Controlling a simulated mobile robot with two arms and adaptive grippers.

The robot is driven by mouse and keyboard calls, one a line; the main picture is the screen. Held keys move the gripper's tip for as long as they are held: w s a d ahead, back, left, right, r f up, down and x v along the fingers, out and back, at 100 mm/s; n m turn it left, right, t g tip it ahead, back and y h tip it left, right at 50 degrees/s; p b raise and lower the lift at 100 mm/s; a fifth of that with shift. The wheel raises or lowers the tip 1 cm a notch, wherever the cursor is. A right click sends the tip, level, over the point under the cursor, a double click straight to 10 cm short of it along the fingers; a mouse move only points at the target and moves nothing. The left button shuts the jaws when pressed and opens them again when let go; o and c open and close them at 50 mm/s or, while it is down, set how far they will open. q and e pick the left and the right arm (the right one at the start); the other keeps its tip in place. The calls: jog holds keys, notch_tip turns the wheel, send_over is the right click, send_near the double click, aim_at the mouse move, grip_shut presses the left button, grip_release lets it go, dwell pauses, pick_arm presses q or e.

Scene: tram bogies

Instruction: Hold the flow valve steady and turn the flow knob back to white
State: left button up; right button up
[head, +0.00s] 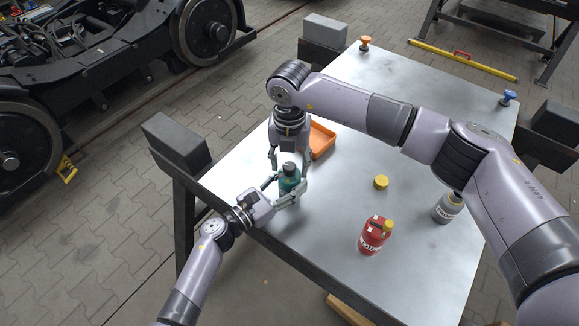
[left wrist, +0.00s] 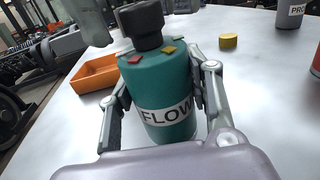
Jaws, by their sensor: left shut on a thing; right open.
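The flow valve (head: 289,184) is a teal upright cylinder on the metal table, labelled FLOW in the left wrist view (left wrist: 160,90). Its dark flow knob (left wrist: 142,24) is on top, also seen in the head view (head: 289,169). My left gripper (head: 286,191) is shut on the valve's body, one finger on each side. My right gripper (head: 289,163) points down over the valve, open, its fingers on either side of the knob and apart from it.
An orange tray (head: 321,140) lies just behind the valve. A yellow disc (head: 381,182), a red bottle (head: 374,237) and a grey bottle (head: 446,209) stand to the right. Orange (head: 366,43) and blue (head: 508,97) knobs sit at the far corners.

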aim_at(290, 166)
jog(key=shift+r, duration=0.15)
notch_tip(290, 166, up, 12)
jog(key=shift+f, duration=0.25)
notch_tip(290, 166, down, 12)
jog(key=n, duration=1.5)
jog(key=shift+r, duration=0.1)
jog(key=shift+c, duration=0.4)
grip_shut()
jog(key=shift+m, duration=1.6)
